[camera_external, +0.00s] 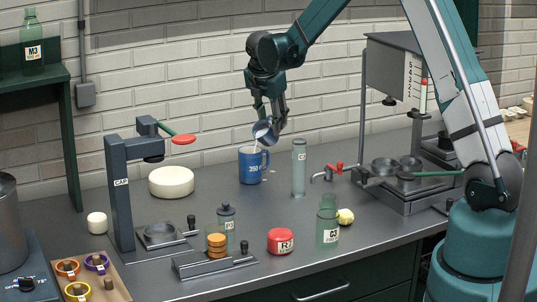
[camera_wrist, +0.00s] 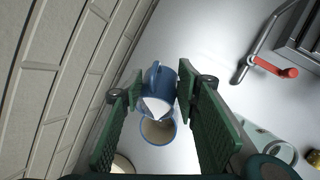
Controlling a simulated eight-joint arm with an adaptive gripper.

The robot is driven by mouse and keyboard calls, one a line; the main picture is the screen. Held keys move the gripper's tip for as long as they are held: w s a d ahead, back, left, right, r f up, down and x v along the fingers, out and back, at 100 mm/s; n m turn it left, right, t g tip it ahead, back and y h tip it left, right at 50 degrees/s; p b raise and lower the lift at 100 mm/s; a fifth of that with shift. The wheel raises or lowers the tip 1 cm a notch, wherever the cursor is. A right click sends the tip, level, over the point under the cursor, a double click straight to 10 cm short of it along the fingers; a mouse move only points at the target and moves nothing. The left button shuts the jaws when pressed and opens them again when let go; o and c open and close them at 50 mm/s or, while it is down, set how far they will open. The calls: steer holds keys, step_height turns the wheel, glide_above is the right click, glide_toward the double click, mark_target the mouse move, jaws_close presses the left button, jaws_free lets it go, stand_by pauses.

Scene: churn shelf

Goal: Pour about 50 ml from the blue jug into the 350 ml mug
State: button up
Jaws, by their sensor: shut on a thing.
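The small blue jug (camera_external: 264,132) is shut in my gripper (camera_external: 271,117) and tipped toward the left, directly above the mug. White liquid shows at its mouth, and a thin white stream seems to run down from it. The blue 350 mug (camera_external: 251,166) stands upright on the counter below. In the wrist view the jug (camera_wrist: 158,92) sits between my green fingers with white liquid inside. The mug's (camera_wrist: 158,131) open rim shows just below it, partly covered by the jug. The liquid level in the mug is unclear.
A tall glass cylinder (camera_external: 298,170) and a red-handled tap (camera_external: 333,170) stand right of the mug. A cream wheel (camera_external: 171,181) and a dark CAP press (camera_external: 119,195) stand left. Small pale spots lie on the counter beside the mug. The brick wall is close behind.

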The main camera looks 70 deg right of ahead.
steer(key=shift+a+r, duration=0.1)
steer(key=shift+a, duration=0.15)
steer(key=shift+w+a+r+g+h, duration=0.2)
steer(key=shift+a+r+g+h, duration=0.1)
steer(key=shift+h, duration=0.4)
stand_by(0.7)
steer(key=shift+w+a+r+g+h+b, duration=0.2)
steer(key=shift+a+r+g+h+b, duration=0.3)
steer(key=shift+h+b, duration=0.65)
stand_by(0.6)
steer(key=shift+s+d+y+p, duration=0.15)
steer(key=shift+y+p, duration=0.1)
steer(key=shift+p, duration=0.25)
steer(key=shift+s+d+f+t+y+p, duration=0.15)
steer(key=shift+d+t+y+p, duration=0.1)
steer(key=shift+y+p, duration=0.25)
steer(key=shift+w+d+f+t+y+p, duration=0.1)
steer(key=shift+d+t+y+p, duration=0.15)
steer(key=shift+y+p, duration=0.25)
steer(key=shift+f, duration=0.4)
steer(key=shift+s+f+y, duration=0.1)
steer(key=shift+y, duration=0.2)
